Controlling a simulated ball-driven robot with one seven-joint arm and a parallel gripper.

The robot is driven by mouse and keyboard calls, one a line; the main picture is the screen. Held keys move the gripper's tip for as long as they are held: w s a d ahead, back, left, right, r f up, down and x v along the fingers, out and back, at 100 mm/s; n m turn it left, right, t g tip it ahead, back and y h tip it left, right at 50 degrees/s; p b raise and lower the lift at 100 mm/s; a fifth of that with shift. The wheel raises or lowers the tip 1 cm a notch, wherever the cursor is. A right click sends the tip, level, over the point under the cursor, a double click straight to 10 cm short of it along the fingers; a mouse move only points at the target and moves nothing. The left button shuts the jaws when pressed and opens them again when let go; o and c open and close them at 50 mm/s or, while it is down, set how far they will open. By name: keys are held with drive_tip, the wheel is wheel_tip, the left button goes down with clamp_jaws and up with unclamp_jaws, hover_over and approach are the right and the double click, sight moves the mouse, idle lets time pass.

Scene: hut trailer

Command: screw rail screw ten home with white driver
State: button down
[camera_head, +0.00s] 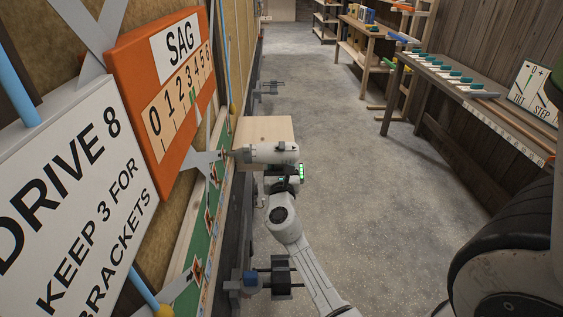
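The white driver (265,152) lies roughly level in the middle of the view, its nose pointing left at the wall rail. My gripper (284,172) is at the driver's rear underside and appears shut on it; the fingers are mostly hidden. The rail is a long green strip (202,243) with red and dark marks, running along the left wall. The driver's tip is at or very near the rail beside a grey bracket (203,160). I cannot tell whether it touches a screw. Screw ten cannot be picked out at this size.
An orange SAG gauge (128,62) and a white sign (70,190) reading "DRIVE 8 KEEP 3 FOR BRACKETS" stand at left. A pale wooden block (264,128) is behind the driver. The grey floor between is clear.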

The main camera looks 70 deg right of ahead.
drive_tip(key=shift+w+a+r, duration=0.1)
drive_tip(key=shift+w+a, duration=0.05)
drive_tip(key=shift+w, duration=0.25)
drive_tip(key=shift+w+a+r, duration=0.1)
drive_tip(key=shift+w+a, duration=0.05)
drive_tip(key=shift+w, duration=0.25)
idle(1.4)
drive_tip(key=shift+s+d+f+b, duration=0.1)
drive_tip(key=shift+s+d+b, duration=0.15)
drive_tip(key=shift+s, duration=0.5)
drive_tip(key=shift+s+d+b, duration=0.1)
drive_tip(key=shift+s+d, duration=0.25)
drive_tip(key=shift+s, duration=0.35)
drive_tip(key=s+d+b, duration=0.1)
drive_tip(key=d+b, duration=0.2)
drive_tip(key=d, duration=0.5)
drive_tip(key=shift+b, duration=0.3)
